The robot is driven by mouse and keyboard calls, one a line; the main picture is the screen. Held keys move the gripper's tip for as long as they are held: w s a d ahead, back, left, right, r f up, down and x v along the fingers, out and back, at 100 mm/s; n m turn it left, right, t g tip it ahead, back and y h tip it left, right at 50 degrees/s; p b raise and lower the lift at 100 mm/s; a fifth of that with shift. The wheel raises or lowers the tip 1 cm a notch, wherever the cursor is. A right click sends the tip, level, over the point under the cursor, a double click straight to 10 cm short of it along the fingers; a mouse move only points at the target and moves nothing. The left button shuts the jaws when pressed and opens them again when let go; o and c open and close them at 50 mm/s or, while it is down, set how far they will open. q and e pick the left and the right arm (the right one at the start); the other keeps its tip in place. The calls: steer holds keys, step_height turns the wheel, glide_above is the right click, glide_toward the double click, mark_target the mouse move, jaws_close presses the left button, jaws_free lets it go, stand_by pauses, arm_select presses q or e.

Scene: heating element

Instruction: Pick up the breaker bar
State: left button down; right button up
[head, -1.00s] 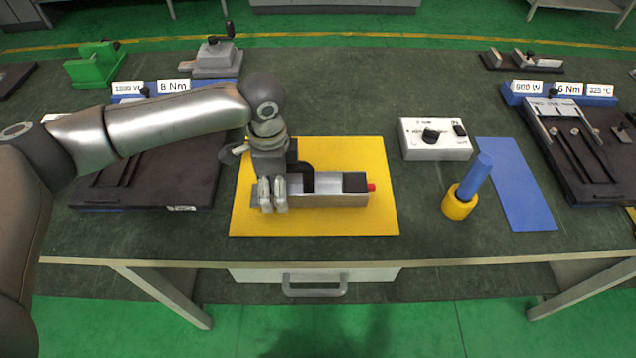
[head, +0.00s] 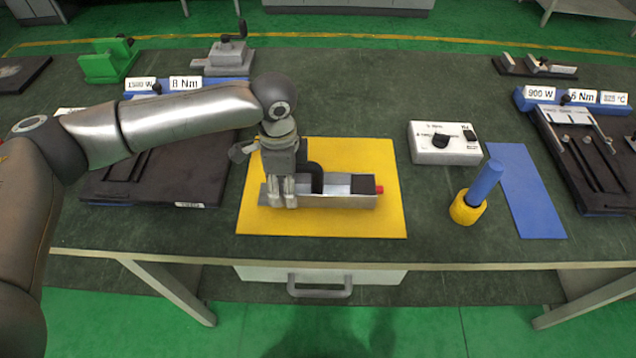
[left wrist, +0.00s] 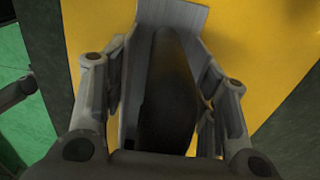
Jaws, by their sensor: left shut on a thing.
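A grey metal bar-like tool (head: 345,201) with a black curved handle (head: 316,178) and a red tip lies on the yellow mat (head: 375,223); I take it to be the breaker bar, though its shape is partly covered. My left gripper (head: 283,200) points down at the tool's left part and is shut on it. In the left wrist view, a dark rounded handle (left wrist: 168,95) lies between the fingers (left wrist: 160,125), with grey metal around it. The exact contact is hidden. My right gripper is not in view.
A white control box (head: 445,155) and a blue tool in a yellow holder (head: 468,206) stand to the right, beside a blue mat (head: 530,205). A dark fixture (head: 205,170) lies behind my left arm. Another dark fixture (head: 600,185) is at far right.

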arm_select(q)
steer(key=shift+r, duration=0.15)
step_height(320, 180, up, 10)
steer(key=shift+f, duration=0.1)
stand_by(0.5)
steer(key=shift+f, duration=5)
steer(key=shift+s+f, duration=0.2)
steer(key=shift+f, duration=0.05)
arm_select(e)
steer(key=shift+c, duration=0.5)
